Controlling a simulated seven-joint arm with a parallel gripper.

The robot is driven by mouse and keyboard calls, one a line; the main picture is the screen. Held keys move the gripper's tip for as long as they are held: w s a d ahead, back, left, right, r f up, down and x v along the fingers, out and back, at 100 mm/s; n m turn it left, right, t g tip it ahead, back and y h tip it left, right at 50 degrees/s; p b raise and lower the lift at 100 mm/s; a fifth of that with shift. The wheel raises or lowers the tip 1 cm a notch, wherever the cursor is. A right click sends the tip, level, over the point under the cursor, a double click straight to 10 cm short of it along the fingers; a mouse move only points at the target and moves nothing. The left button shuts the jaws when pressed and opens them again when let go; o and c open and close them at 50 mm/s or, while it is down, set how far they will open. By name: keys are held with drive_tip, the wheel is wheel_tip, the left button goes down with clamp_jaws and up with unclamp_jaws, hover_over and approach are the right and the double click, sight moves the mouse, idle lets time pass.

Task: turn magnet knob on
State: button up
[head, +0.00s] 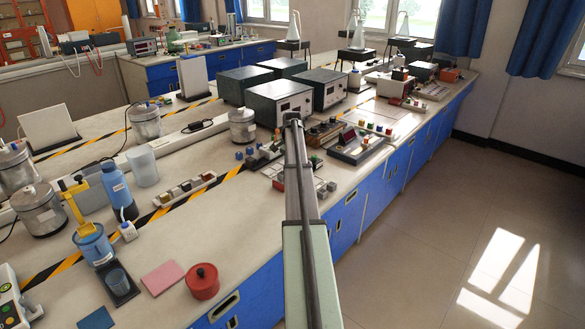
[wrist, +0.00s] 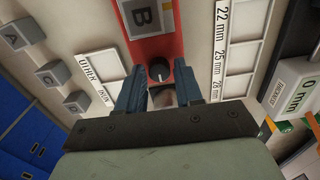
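A small dark round knob (wrist: 159,69) with a pale pointer mark sits on a red panel strip (wrist: 172,47) in the wrist view. My gripper (wrist: 160,77) is open, with one blue-grey finger on each side of the knob. Below the knob, a brownish round part shows between the fingers, partly hidden by the gripper body. In the head view my arm reaches over the bench and hides the knob and the fingertips.
Grey lettered blocks stand left of the strip (wrist: 49,74) and on it (wrist: 148,18). A millimetre label plate (wrist: 238,45) and a thickness display (wrist: 295,92) lie to the right. In the head view, grey instrument boxes (head: 282,102) and a red-display device (head: 357,144) stand close by.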

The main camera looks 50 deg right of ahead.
wheel_tip(320, 180, up, 14)
idle(0.8)
drive_tip(key=shift+f, duration=0.1)
idle(0.4)
